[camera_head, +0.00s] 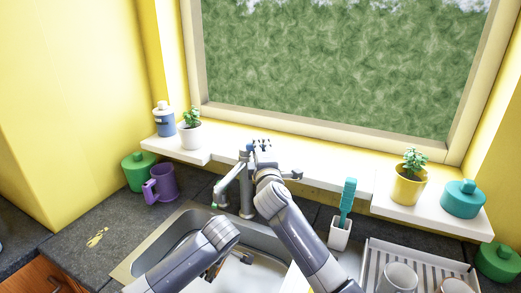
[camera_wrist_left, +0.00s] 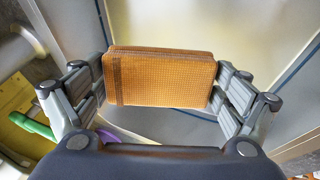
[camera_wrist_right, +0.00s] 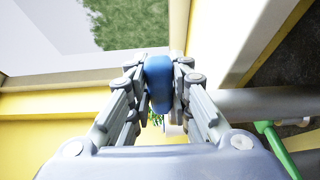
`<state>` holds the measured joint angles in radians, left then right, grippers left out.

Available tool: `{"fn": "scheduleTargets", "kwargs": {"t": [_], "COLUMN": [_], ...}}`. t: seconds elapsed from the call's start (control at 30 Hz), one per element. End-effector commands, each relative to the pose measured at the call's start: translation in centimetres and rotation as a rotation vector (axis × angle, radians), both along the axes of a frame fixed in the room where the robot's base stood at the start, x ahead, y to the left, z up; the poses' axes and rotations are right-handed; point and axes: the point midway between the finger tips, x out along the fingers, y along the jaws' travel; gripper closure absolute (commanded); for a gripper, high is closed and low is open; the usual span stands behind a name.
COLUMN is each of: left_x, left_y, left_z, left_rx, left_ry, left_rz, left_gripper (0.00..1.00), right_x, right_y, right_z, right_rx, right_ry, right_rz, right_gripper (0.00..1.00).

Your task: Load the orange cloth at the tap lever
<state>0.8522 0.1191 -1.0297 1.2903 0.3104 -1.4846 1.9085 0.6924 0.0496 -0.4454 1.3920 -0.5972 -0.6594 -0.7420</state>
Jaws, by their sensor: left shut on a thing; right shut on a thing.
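The orange cloth (camera_wrist_left: 160,78) is a folded, textured block in the left wrist view, held between the fingers of my left gripper (camera_wrist_left: 158,90). In the head view my left gripper (camera_head: 214,270) is low in the sink, mostly hidden behind its own arm; only a small orange part of the cloth shows. The grey tap (camera_head: 246,190) stands behind the sink. My right gripper (camera_head: 258,146) is above the tap, near the sill. In the right wrist view it is shut on a blue piece (camera_wrist_right: 159,82); I cannot tell whether this is the lever's end.
The sink (camera_head: 180,235) is set in a dark counter. A purple mug (camera_head: 162,184) and green jar (camera_head: 138,172) stand left. A brush holder (camera_head: 339,234) and dish rack (camera_head: 420,255) stand right. The sill holds a blue bottle (camera_head: 164,118) and potted plants.

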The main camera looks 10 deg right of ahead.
Motion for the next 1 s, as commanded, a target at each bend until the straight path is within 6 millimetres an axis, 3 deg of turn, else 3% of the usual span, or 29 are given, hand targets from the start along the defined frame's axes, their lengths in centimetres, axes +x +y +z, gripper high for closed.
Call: {"fn": "scheduleTargets", "kwargs": {"t": [0.3, 0.67, 0.7, 0.8, 1.0], "left_x": [0.01, 0.01, 0.01, 0.01, 0.00], "left_y": [0.00, 0.01, 0.01, 0.01, 0.01], "left_z": [0.01, -0.01, -0.01, -0.01, 0.00], "left_rx": [0.000, 0.000, 0.000, 0.000, 0.000], "left_ry": [0.000, 0.000, 0.000, 0.000, 0.000], "left_rz": [0.000, 0.000, 0.000, 0.000, 0.000], "left_gripper": [0.28, 0.28, 0.28, 0.28, 0.28], "right_x": [0.54, 0.56, 0.56, 0.56, 0.57], "right_y": [-0.27, -0.19, -0.19, -0.20, -0.22], "right_z": [-0.16, -0.17, -0.18, -0.17, -0.08], "right_rx": [-0.002, 0.001, 0.001, 0.001, 0.001], "right_ry": [0.002, 0.003, 0.003, 0.003, 0.001], "right_rz": [0.121, 0.133, 0.133, 0.133, 0.132], "right_gripper": [1.00, 1.00, 0.79, 0.60, 0.60]}}
